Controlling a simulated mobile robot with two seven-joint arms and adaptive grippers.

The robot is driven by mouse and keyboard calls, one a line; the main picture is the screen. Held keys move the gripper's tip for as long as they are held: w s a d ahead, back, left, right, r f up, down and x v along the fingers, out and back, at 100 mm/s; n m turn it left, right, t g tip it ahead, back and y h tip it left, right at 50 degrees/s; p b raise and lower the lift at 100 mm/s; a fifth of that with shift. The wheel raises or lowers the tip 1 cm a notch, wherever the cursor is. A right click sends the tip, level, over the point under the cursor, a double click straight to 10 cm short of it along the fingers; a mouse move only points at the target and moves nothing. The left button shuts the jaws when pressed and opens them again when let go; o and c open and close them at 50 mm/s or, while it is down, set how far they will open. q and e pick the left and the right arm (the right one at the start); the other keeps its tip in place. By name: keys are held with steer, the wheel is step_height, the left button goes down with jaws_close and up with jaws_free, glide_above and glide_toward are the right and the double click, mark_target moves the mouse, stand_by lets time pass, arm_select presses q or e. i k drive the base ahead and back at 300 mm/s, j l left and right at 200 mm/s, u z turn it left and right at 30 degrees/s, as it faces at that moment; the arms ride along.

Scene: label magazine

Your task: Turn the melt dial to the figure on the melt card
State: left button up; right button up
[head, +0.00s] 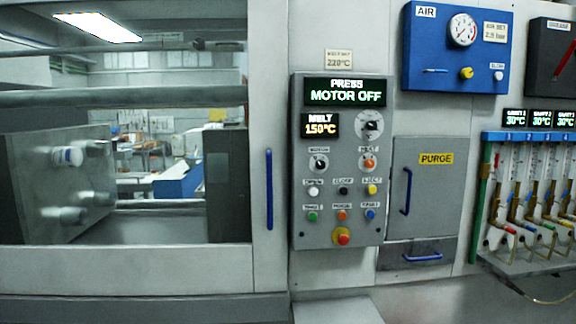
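The melt dial (370,124) is a dark round knob with a light pointer on the upper right of the grey control panel (297,160). The melt display (320,125) beside it on the left reads 150°C. The melt card (338,60) is a small pale card above the panel and appears to read 220°C. The larger display (345,92) reads PRESS MOTOR OFF. The dial's exact pointer direction is too small to tell. Neither of my grippers is in view.
Below the dial are two smaller knobs, several coloured buttons and a red emergency button (343,237). A blue air panel (420,75) is at upper right, a purge door (430,190) right of the panel. A blue vertical handle (269,190) stands to the left.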

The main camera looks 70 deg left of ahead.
mark_target(371, 125)
steer(key=u, duration=2)
